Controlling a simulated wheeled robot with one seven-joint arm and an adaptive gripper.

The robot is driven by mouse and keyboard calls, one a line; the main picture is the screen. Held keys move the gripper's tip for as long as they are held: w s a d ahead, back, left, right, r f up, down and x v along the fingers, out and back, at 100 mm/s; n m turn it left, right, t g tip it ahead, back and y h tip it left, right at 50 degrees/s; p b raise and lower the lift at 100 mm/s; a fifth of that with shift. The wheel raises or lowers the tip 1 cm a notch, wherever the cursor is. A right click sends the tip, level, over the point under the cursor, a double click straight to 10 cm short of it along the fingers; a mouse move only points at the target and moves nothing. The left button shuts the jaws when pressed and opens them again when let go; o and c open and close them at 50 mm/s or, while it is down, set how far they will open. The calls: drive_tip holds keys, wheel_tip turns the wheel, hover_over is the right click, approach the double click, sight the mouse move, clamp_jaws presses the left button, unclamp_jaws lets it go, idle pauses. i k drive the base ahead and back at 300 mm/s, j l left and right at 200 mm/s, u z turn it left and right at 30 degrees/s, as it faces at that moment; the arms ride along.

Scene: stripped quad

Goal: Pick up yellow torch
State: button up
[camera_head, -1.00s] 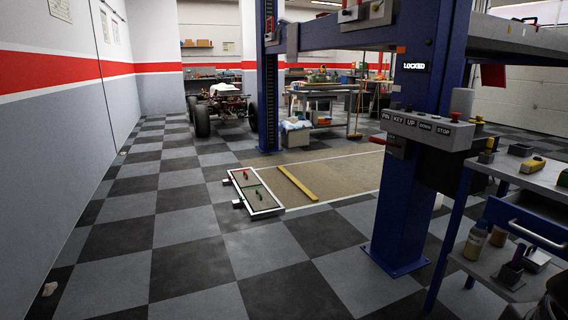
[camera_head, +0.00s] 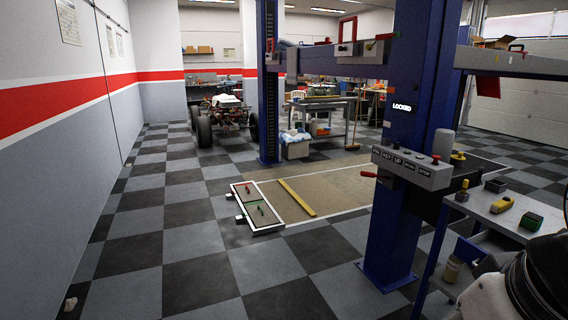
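A small yellow object (camera_head: 501,204) with a dark part lies on the grey top of a tool cart (camera_head: 480,212) at the right. It may be the yellow torch, but it is too small to be sure. A black and white part of my own arm (camera_head: 535,285) fills the lower right corner and hides part of the cart. My gripper is not in view.
A blue lift post (camera_head: 395,230) with a button box (camera_head: 413,168) stands left of the cart. A dark green box (camera_head: 531,221) lies beside the yellow object. A framed tray (camera_head: 254,208) and yellow bar (camera_head: 297,197) lie on the floor.

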sight(499, 206)
drive_tip(key=z, duration=1)
drive_tip(key=i+j, duration=0.2)
drive_tip(key=i, duration=0.3)
drive_tip(key=i+j, duration=0.2)
drive_tip(key=i, duration=0.3)
drive_tip(key=i+j, duration=0.2)
drive_tip(key=i, duration=0.3)
drive_tip(key=i+j+z, duration=0.1)
drive_tip(key=i, duration=0.4)
drive_tip(key=i+j, duration=0.35)
drive_tip(key=i, duration=0.15)
